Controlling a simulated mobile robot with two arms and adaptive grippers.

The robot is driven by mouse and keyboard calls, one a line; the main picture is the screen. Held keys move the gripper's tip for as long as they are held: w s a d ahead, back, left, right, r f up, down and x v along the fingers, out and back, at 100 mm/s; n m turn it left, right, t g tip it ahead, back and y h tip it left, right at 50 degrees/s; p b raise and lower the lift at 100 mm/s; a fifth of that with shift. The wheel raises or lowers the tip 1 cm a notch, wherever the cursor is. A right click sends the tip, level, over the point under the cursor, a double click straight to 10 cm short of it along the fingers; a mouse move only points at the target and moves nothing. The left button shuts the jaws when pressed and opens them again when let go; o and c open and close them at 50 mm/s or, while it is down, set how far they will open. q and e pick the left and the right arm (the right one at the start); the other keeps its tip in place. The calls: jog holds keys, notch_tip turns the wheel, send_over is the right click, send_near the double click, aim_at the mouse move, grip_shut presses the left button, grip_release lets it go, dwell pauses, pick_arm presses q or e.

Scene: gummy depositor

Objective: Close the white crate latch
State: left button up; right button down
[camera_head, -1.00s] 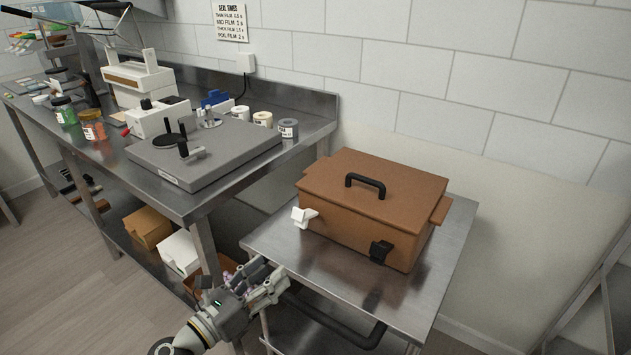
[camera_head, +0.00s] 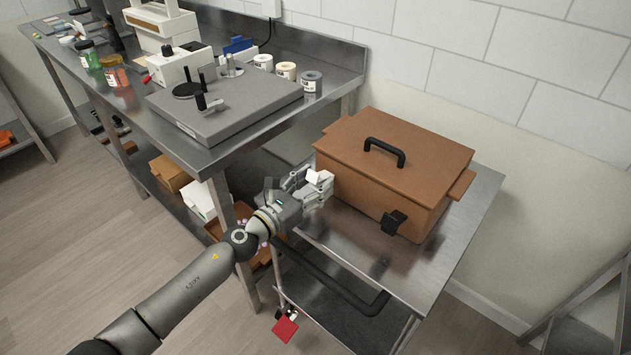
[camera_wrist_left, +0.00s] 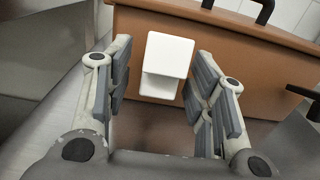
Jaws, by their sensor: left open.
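The brown crate (camera_head: 365,185) stands on a steel cart, with its lid on and a black handle on top. The white latch (camera_head: 319,177) sticks out from the crate's front, near its left end. In the left wrist view the white latch (camera_wrist_left: 168,60) lies between the two fingers, with a gap on each side. My left gripper (camera_head: 312,187) is open around the latch, and it also shows in the left wrist view (camera_wrist_left: 162,85). A black latch (camera_head: 394,222) sits further right on the crate's front. My right gripper is not in view.
The steel cart top (camera_head: 450,225) is bare right of the crate. A black cart handle (camera_head: 335,285) runs along the near side. A workbench with a grey plate machine (camera_head: 225,105) stands left. A tiled wall is behind.

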pick_arm(q)
jog(key=shift+w+d, duration=0.25)
jog(key=shift+w, duration=0.05)
grip_shut()
dwell(0.3)
